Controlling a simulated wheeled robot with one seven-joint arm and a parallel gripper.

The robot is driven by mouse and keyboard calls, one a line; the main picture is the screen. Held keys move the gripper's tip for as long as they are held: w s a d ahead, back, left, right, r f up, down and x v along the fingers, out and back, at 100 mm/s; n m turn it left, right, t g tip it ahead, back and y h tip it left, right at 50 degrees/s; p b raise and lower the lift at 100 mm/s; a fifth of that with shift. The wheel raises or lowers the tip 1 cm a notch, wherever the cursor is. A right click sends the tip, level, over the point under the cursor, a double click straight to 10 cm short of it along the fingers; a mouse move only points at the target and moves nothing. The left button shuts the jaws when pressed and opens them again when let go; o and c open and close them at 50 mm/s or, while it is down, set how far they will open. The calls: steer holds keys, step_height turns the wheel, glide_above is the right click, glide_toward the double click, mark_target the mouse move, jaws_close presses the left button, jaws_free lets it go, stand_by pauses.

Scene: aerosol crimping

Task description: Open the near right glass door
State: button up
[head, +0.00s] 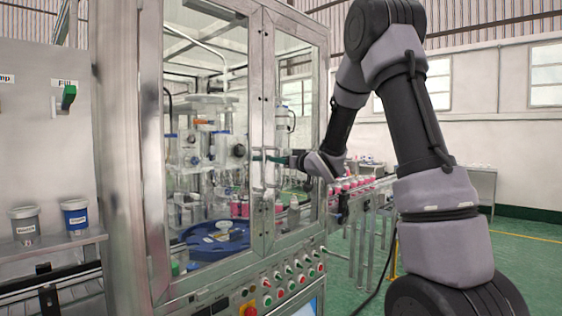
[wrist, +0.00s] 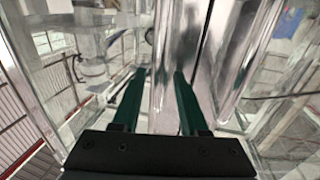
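The near right glass door (head: 295,110) is a tall metal-framed glass panel on the right side of the machine cabinet. It looks closed, meeting the left glass door (head: 205,60) at the metal middle frames. My gripper (head: 262,157) reaches in from the right, its green fingers at the height of the door handle (head: 263,178) by the middle frames. In the wrist view my gripper (wrist: 159,74) has its two green fingers apart. A shiny vertical metal bar shows between and beyond them, and a metal tube runs to its right. I cannot tell whether either finger touches metal.
A button panel (head: 290,280) lies below the doors. Behind the glass is a blue turntable (head: 215,240). A conveyor with pink-capped cans (head: 350,184) leaves the cabinet at the right, beneath my forearm. Green floor (head: 520,270) is open farther right.

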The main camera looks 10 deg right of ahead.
jaws_close()
stand_by(1.2)
